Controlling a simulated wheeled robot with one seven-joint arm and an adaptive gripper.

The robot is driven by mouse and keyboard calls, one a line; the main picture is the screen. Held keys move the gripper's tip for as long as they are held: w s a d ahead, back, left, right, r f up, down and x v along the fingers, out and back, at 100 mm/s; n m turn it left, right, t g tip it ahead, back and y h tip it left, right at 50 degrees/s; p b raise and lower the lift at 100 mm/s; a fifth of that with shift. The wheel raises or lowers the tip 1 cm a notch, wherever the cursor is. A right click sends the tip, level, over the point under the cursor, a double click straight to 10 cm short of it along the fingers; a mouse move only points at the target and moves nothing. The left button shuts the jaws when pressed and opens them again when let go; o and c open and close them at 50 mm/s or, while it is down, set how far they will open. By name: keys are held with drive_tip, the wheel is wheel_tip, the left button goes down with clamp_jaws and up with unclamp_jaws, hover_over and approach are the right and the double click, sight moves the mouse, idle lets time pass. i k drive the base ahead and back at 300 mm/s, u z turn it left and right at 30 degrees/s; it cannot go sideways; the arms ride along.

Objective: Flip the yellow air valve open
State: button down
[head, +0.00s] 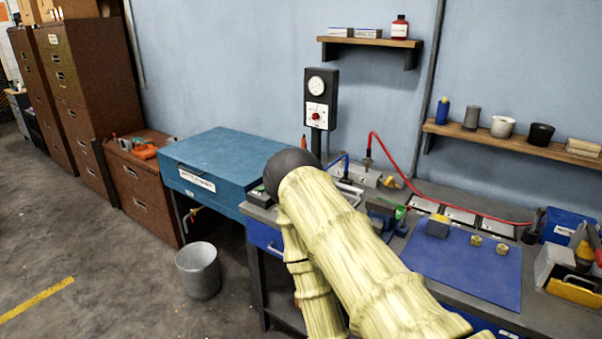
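I cannot pick out the yellow air valve for certain. A small orange-yellow piece (194,211) shows under the front of the blue chest, too small to identify. A yellow-and-grey block (438,225) sits at the back left of the blue mat, and its kind is unclear. A red hose (404,177) runs from an upright fitting at the back of the bench across to the right. My pale, ribbed arm with a dark rounded joint crosses the middle of the head view and covers part of the bench. My gripper does not show.
The workbench carries a blue mat (470,268), small yellow pieces and a dark gauge post (320,100). The blue chest (220,165) stands left of it. A grey bin (198,270) stands on the floor. A wall shelf (520,140) holds cups. Floor at left is clear.

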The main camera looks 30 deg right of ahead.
sight(389, 179)
drive_tip(key=u, duration=1.25)
drive_tip(key=k, duration=1.3)
drive_tip(key=z, duration=1.75)
drive_tip(key=i, duration=0.5)
drive_tip(key=u, duration=0.1)
